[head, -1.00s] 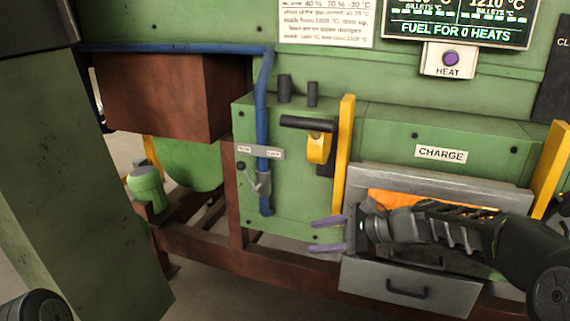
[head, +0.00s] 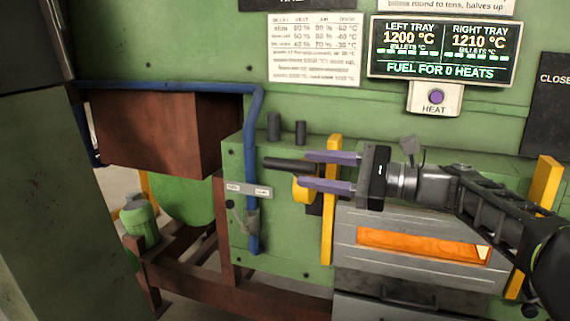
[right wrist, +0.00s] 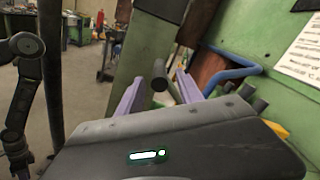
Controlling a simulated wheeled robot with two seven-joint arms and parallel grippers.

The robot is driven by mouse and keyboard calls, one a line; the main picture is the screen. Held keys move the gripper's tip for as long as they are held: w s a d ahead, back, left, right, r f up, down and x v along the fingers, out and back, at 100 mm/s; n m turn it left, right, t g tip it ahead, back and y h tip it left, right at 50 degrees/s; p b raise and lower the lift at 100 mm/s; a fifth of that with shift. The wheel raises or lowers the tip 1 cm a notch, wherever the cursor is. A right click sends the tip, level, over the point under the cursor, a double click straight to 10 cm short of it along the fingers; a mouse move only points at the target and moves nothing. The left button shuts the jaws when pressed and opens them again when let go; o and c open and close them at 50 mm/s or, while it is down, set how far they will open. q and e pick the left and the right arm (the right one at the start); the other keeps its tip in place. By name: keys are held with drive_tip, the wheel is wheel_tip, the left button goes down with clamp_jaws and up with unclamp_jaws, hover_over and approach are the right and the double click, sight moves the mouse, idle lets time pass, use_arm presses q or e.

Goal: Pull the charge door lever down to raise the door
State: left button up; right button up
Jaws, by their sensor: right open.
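The charge door lever is a black bar handle (head: 288,163) on a yellow hub (head: 303,190), set on the green furnace front. The bar lies about level. My right gripper (head: 306,170) is open, and its purple fingers point left, one above and one below the bar's right part. In the right wrist view the bar's dark round end (right wrist: 160,78) shows between the two fingertips (right wrist: 160,80); I cannot tell whether they touch. The grey charge door (head: 420,268) with an orange glowing slot is below my right forearm.
A yellow upright bar (head: 331,215) stands just right of the lever. A blue pipe (head: 255,130) with a small valve runs down to the left. Two black stubs (head: 274,127) rise above the lever. A brown box (head: 160,130) juts out further left.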

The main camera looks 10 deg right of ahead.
sight(295, 167)
drive_tip(key=p+x, duration=0.1)
drive_tip(key=x, duration=0.5)
clamp_jaws()
idle(0.4)
drive_tip(key=shift+a+f, duration=0.1)
idle(0.9)
